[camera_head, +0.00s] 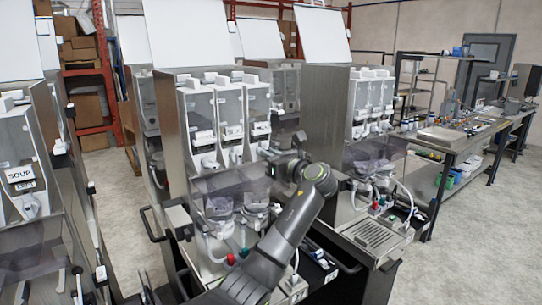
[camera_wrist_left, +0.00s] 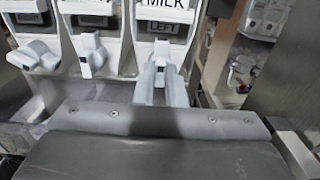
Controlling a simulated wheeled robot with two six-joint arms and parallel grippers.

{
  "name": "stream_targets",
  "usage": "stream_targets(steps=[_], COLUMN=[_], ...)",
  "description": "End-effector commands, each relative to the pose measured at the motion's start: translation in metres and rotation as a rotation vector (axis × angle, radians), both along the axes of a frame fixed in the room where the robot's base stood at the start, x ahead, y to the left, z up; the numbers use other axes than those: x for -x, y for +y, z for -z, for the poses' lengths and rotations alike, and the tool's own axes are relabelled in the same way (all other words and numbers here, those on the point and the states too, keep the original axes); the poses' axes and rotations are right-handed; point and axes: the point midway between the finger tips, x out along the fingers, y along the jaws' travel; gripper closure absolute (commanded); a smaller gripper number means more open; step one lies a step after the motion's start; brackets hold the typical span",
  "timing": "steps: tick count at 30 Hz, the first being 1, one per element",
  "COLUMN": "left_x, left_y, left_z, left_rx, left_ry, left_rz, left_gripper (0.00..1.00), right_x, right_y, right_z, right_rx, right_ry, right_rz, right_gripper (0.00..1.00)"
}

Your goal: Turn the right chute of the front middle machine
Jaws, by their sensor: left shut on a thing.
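The front middle machine (camera_head: 176,120) has a row of three white canisters. In the left wrist view its left chute (camera_wrist_left: 35,56) and middle chute (camera_wrist_left: 92,55) are pale, with nothing on them. The right chute (camera_wrist_left: 162,50) sits under a canister labelled MILK, with a smaller LEFT label. My left gripper (camera_head: 271,153) reaches in at the machine's right side. In the left wrist view its fingers (camera_wrist_left: 162,88) are shut on the right chute and partly cover it. The chute's exact angle is hard to tell. My right gripper is not in view.
A similar machine (camera_head: 322,110) stands close on the right, another (camera_head: 28,150) on the left. Below the canisters are clear shields, cups and hoses (camera_head: 222,210). A workbench (camera_head: 462,140) stands at the far right, with open floor before it.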

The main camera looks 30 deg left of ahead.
Motion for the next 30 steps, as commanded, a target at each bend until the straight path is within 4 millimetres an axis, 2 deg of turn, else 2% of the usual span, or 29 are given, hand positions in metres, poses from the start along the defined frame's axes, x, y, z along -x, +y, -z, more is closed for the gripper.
stream_targets(steps=[11,30], left_x=[0.0,0.002], left_y=[0.0,0.001], left_z=[0.001,0.003], left_rx=[0.055,0.281], left_ry=[-0.133,-0.679], left_rz=[0.0,0.0], left_gripper=[1.0,1.0], right_x=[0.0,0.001], right_y=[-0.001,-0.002], right_z=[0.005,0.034], right_rx=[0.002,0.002], right_ry=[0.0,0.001], right_rz=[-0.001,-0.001], right_gripper=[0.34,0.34])
